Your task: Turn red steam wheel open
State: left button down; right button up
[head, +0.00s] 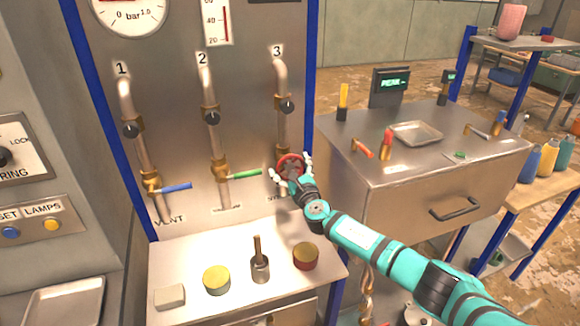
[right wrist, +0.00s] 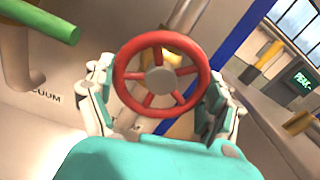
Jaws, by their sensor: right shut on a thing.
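The red steam wheel (head: 289,161) is mounted on the pipe under number 3, on the right part of the metal panel. In the right wrist view the red wheel (right wrist: 128,90) faces the camera, with its spokes and grey hub in plain sight. My right gripper (head: 292,177) is at the wheel. In the right wrist view its two fingers (right wrist: 160,95) stand on the left and right sides of the rim, shut on it. The arm hides the lower part of the wheel in the head view. My left gripper is not in view.
Left of the wheel are a green lever (head: 246,174) and a blue lever (head: 176,188). A metal bench (head: 400,185) stands close on the right.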

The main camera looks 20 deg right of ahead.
jog(key=shift+f, duration=0.15)
dwell(0.4)
jog(key=o, duration=0.9)
jog(key=shift+o, duration=0.3)
jog(key=shift+s, duration=0.1)
jog(key=s, duration=1.2)
jog(key=shift+d, duration=0.25)
